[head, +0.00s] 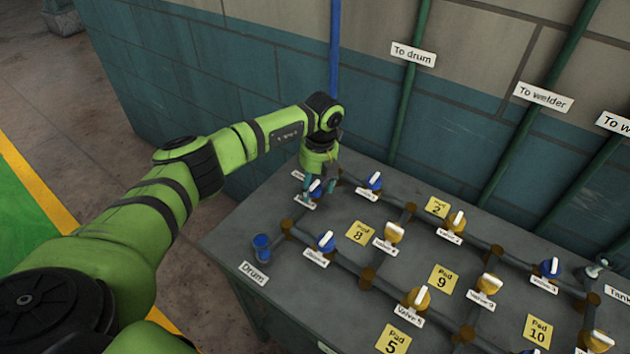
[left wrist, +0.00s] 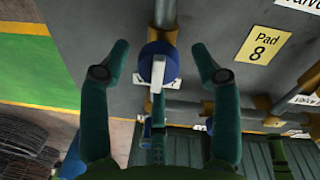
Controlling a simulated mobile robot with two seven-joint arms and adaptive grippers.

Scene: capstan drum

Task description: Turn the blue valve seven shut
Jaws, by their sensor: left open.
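A blue valve with a white handle (head: 315,188) stands on a pipe at the left back of the bench, partly hidden by my left gripper. Its small label is too blurred to read, so I cannot confirm its number. My left gripper (head: 317,191) points down over this valve. In the left wrist view, the open gripper (left wrist: 160,50) has one finger on each side of the blue valve (left wrist: 150,52), with a gap on both sides. The white handle there lies roughly in line with the pipe. My right gripper is not in view.
Other blue valves stand close by, at the back (head: 374,181) and in front (head: 326,241). A yellow valve (head: 394,233) is to the right. A blue drum fitting (head: 262,246) sits at the bench's left edge. The wall with upright pipes (head: 410,90) is behind.

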